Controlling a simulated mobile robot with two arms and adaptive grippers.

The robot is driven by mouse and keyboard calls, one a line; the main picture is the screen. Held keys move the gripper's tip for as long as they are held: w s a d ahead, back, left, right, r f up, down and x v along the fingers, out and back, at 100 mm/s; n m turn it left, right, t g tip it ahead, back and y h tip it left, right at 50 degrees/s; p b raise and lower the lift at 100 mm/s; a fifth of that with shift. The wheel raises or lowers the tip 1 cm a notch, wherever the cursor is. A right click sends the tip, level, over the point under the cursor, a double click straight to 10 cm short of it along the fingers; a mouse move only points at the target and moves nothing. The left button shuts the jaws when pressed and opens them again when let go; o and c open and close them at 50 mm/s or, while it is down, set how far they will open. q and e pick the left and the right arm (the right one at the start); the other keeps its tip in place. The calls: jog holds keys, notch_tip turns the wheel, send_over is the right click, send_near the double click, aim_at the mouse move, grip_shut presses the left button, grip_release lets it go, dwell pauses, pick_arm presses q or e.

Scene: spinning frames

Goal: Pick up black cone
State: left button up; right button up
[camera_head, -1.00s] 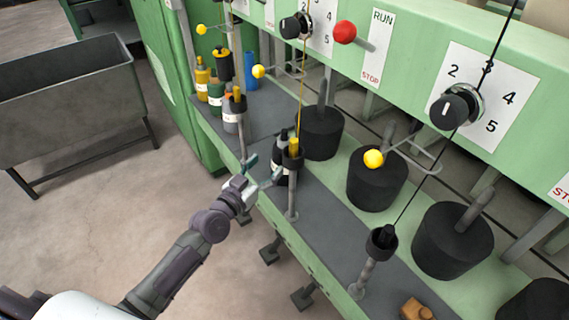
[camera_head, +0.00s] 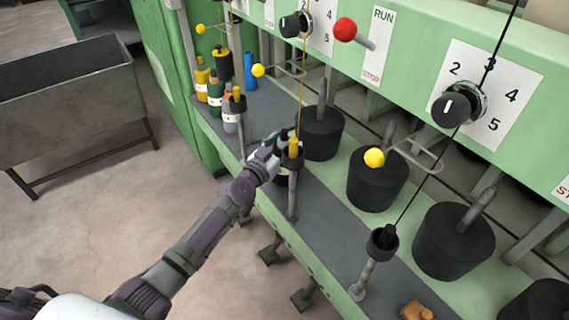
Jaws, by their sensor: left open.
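A black cone (camera_head: 280,179) with a pale label stands on the grey shelf of the green machine, near the middle of the camera_head view. It is beside and partly behind a spindle post that holds a yellow-tipped bobbin (camera_head: 293,148). My left gripper (camera_head: 280,143) is open at the upper part of the black cone and covers much of it. I cannot tell whether the fingers touch the cone. My right gripper is not in view.
Several cones, yellow (camera_head: 202,76), green and blue (camera_head: 250,71), stand on the shelf farther left. Large black cylinders (camera_head: 376,186) line the machine on the right. A grey metal bin (camera_head: 70,85) stands at the left, with open floor between.

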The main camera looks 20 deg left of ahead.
pick_arm(q)
grip_shut()
dwell(0.4)
